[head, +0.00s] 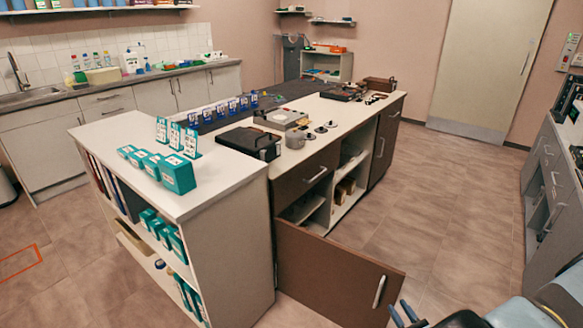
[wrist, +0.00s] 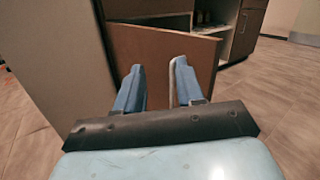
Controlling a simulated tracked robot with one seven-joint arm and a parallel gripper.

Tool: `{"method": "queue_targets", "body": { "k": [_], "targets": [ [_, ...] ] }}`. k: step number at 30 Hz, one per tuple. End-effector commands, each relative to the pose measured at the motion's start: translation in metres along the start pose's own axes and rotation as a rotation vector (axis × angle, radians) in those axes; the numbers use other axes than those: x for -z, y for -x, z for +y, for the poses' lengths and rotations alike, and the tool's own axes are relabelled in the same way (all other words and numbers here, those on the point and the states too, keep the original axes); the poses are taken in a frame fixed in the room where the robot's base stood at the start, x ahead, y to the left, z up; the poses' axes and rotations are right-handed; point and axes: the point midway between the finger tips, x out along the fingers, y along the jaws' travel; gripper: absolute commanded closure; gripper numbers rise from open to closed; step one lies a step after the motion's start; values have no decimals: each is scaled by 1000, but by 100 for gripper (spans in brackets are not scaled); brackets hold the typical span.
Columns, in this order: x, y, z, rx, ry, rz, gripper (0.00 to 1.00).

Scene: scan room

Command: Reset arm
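My gripper (head: 403,312) shows at the bottom edge of the head view, low and just right of an open brown cabinet door (head: 325,272). In the wrist view, my gripper's (wrist: 157,72) two blue fingers are apart with a gap between them. They point at the brown door (wrist: 155,50). The door's pale handle (head: 379,292) is upright near its free edge. In the wrist view the handle (wrist: 172,78) shows close beside the right finger's inner side; I cannot tell whether they touch.
The door hangs open from the island counter (head: 300,158), which carries several devices. A white shelf unit (head: 228,240) with teal boxes stands left of the door. Grey cabinets (head: 555,190) line the right side. The tiled floor (head: 445,190) between is clear.

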Motion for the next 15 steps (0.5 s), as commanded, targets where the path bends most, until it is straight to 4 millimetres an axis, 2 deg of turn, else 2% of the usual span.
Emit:
{"method": "queue_targets", "body": {
  "k": [6,15],
  "targets": [
    [-38,-17,-14,-168,69,-52,62],
    [-90,-37,-22,-398,159,-106,62]
  ]
}}
